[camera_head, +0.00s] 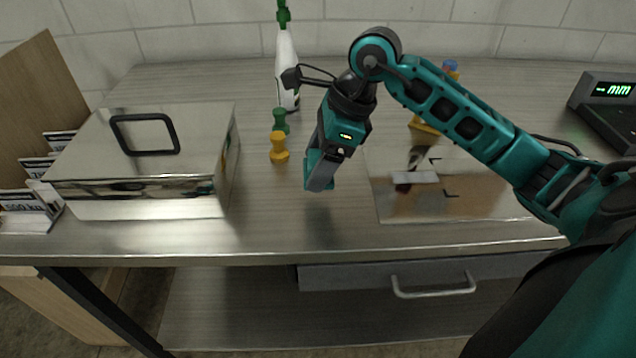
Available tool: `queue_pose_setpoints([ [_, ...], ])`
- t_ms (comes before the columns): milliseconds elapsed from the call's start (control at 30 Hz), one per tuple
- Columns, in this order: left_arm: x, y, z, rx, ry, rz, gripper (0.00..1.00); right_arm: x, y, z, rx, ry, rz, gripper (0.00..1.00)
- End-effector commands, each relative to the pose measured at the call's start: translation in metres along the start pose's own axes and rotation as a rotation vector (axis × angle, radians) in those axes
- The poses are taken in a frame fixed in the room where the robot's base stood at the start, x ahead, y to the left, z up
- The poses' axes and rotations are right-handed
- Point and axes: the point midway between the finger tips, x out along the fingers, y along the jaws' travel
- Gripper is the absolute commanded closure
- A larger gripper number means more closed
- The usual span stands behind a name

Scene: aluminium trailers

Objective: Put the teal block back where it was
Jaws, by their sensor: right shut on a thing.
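My right gripper (318,186) is above the middle of the table, pointing down, shut on the teal block (310,184). Only small parts of the block show beside the grey finger, and its colour is close to that of my arm. Whether it touches the table is hard to tell. To the right, a shiny metal plate (470,190) with dark corner marks and a white label (415,177) lies on the table, partly behind my right arm. My left gripper is out of view.
A steel box (150,190) with a black-handled lid stands at left, beside several label cards (30,200). A yellow peg (279,148), green peg (279,120) and white bottle (287,70) stand left of my gripper. A yellow object (424,126) is behind my arm; a display (612,90) is far right.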

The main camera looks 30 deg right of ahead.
Motion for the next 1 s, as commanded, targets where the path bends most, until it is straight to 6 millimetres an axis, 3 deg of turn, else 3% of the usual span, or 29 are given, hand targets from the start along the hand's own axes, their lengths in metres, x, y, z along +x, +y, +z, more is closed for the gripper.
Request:
queue_pose_setpoints([
  [467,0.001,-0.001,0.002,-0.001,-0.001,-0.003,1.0,0.047,0.0,-0.019,0.002,-0.002,0.002,0.55],
  [867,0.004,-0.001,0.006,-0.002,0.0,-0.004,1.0,0.053,-0.001,-0.022,0.0,-0.001,-0.001,0.55],
  [900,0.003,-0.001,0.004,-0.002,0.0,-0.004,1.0,0.051,-0.001,-0.021,0.0,-0.001,-0.001,0.23],
  [1000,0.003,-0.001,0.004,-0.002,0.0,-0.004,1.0,0.051,0.0,-0.021,0.0,-0.001,-0.001,0.13],
])
